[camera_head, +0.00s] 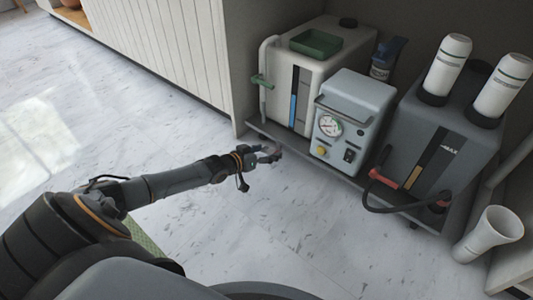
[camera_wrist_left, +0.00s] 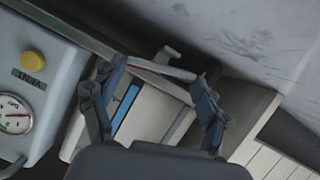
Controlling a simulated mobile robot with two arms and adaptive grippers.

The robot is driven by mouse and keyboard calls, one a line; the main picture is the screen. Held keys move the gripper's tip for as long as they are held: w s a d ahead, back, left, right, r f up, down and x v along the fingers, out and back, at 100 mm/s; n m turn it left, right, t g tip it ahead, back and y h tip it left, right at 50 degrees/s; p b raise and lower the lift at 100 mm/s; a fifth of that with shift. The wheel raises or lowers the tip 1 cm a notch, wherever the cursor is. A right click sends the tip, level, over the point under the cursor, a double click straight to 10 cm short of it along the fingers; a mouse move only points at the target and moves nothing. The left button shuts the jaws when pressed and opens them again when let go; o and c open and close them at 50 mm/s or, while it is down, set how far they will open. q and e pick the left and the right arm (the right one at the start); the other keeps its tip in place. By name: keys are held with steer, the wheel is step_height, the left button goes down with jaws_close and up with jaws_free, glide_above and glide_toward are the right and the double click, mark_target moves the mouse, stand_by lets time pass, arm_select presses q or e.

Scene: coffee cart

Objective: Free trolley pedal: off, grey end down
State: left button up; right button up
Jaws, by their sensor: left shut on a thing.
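The trolley (camera_head: 300,151) stands at the right in the head view, with its low front edge just above the floor. My left gripper (camera_head: 268,153) reaches to that edge near its left end. In the left wrist view my left gripper (camera_wrist_left: 158,74) has its fingers wide apart, shut on the two ends of a thin pale bar with a reddish line, which looks like the pedal (camera_wrist_left: 164,69). Its grey end and its tilt cannot be told clearly. In the head view the gripper hides most of it. My right gripper is not in view.
On the trolley are a white tank (camera_head: 291,82), a grey-blue gauge unit (camera_head: 356,110) and a dark grey tank (camera_head: 432,135) with two white bottles. A black hose (camera_head: 385,208) hangs in front. A white cup-shaped vessel (camera_head: 487,236) stands right. The floor at left is clear.

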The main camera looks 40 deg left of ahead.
arm_select(q)
steer(key=o, duration=1.1)
steer(key=shift+o, duration=0.2)
steer(key=v, duration=1.2)
